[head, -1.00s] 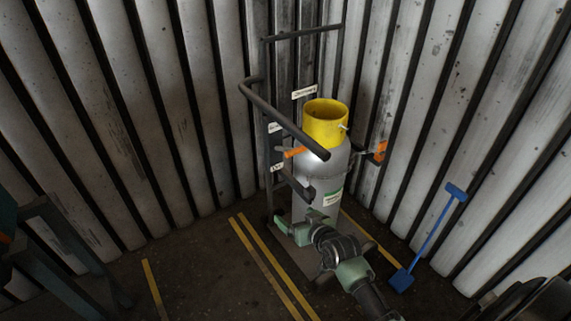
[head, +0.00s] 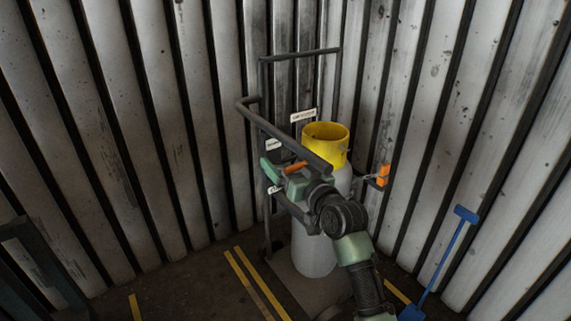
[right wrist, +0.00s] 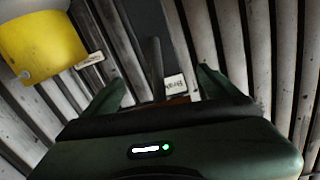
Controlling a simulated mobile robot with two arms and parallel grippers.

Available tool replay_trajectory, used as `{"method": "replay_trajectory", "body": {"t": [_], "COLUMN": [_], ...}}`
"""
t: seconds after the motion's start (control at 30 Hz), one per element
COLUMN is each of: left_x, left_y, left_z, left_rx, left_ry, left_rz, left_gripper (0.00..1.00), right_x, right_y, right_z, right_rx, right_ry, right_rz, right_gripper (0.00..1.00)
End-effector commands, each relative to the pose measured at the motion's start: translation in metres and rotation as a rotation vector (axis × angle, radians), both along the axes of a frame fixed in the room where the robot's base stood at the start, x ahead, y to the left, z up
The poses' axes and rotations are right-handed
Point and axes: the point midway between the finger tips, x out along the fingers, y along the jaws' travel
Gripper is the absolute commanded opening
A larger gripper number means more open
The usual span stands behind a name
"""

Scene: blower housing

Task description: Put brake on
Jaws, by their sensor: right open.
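A dark-framed hand cart (head: 300,53) carries a grey gas cylinder (head: 315,250) with a yellow collar (head: 326,135) on top. A short orange lever (head: 295,167) shows on the left side of the cart. My right gripper (head: 279,167) is open at that lever, partly covering it in the head view. In the right wrist view, a white label that seems to read "Brake" (right wrist: 175,84) shows between the open fingers, with a thin orange-brown strip (right wrist: 178,100) below it. Contact cannot be told. My left gripper is not in view.
The cart's thick handle bar (head: 285,138) runs just above my right gripper. A second orange part (head: 383,174) is at the cart's right. A blue shovel (head: 443,255) leans on the right wall. Corrugated walls close in behind. Yellow lines mark the floor (head: 200,280).

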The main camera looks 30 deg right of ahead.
Motion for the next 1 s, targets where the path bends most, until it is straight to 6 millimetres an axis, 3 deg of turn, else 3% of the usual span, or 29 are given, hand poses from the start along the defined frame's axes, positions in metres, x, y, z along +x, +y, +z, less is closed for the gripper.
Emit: {"method": "replay_trajectory", "body": {"t": [0.37, 0.6, 0.7, 0.93, 1.0], "left_x": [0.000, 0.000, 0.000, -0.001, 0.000], "left_y": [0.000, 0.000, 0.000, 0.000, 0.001], "left_z": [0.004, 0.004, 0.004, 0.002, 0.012], "left_rx": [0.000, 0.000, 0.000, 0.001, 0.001], "left_ry": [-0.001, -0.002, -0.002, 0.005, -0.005], "left_rz": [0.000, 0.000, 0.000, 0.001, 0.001], "left_gripper": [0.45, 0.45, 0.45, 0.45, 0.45], "right_x": [0.008, 0.008, 0.008, 0.007, 0.007], "right_y": [0.001, 0.001, 0.001, 0.001, 0.001], "right_z": [0.000, 0.000, 0.000, -0.002, -0.003], "right_rx": [-0.001, -0.001, -0.001, 0.000, 0.000], "right_ry": [0.001, 0.001, 0.001, -0.005, -0.011], "right_rz": [0.000, 0.000, 0.000, 0.000, 0.000], "right_gripper": [0.89, 0.22, 0.00, 0.00, 0.00]}}
